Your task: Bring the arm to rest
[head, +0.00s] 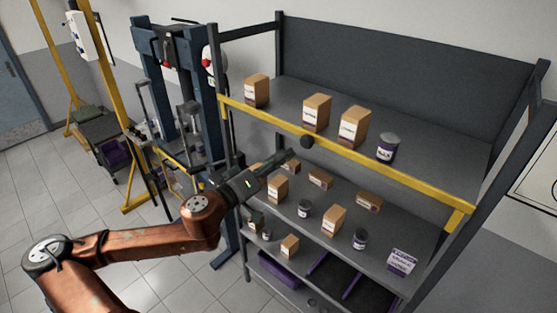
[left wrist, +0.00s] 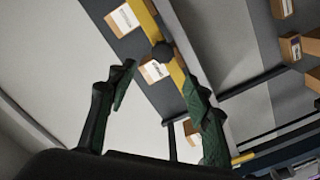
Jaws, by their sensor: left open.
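My left arm comes in from the lower left in the head view, and its gripper (head: 284,160) is in front of the shelf rack, between the upper and middle shelves. In the left wrist view the two green-padded fingers (left wrist: 162,100) stand apart with nothing between them. A dark round knob (left wrist: 162,52) on the yellow rail shows beyond the fingertips; the knob (head: 307,141) is also just past the gripper in the head view. I cannot tell whether the fingers touch the rail. My right gripper is not in view.
The rack has a yellow front rail (head: 405,181), with cardboard boxes (head: 316,112) and a dark jar (head: 387,148) on its top shelf. Smaller boxes and jars fill the shelf below. A blue press frame (head: 205,100) stands left of the rack.

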